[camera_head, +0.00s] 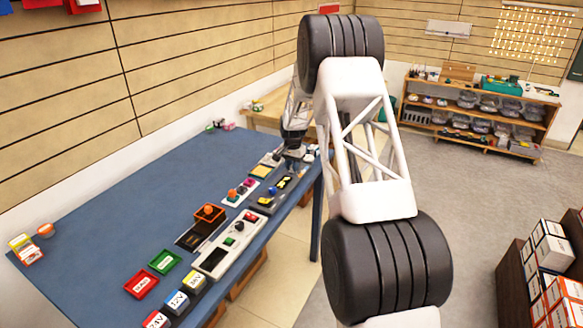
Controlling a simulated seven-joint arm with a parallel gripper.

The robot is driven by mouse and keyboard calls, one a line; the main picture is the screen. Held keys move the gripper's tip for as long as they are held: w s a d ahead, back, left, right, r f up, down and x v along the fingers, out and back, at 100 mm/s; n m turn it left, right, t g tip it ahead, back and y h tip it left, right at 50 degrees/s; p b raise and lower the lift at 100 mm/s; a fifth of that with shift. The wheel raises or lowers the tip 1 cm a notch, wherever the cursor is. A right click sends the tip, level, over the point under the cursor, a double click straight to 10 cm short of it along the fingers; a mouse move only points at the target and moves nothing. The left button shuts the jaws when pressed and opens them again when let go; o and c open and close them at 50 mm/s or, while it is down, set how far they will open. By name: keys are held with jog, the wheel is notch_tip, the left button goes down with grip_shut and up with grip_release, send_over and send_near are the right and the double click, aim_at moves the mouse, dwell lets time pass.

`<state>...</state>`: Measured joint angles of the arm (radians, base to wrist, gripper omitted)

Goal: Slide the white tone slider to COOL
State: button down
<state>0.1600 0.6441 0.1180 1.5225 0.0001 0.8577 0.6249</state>
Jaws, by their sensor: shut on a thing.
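My gripper (294,167) is small in the head view, pointing down at the far right end of the blue table. It is low over the far end of a dark panel (265,205) with yellow and blue parts. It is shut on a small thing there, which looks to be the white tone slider. The fingers and my arm hide most of that spot. The slider's track and the COOL mark are too small to read.
The blue table (130,205) holds a white panel (215,262) with buttons, an orange box (209,213), red (141,284) and green (165,262) trays and labelled blocks. Small pale things stand just right of my gripper. The table's left middle is clear.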

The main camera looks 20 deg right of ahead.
jog(key=shift+w+d, duration=1.95)
jog(key=c, duration=1)
grip_release()
notch_tip(320, 180, up, 8)
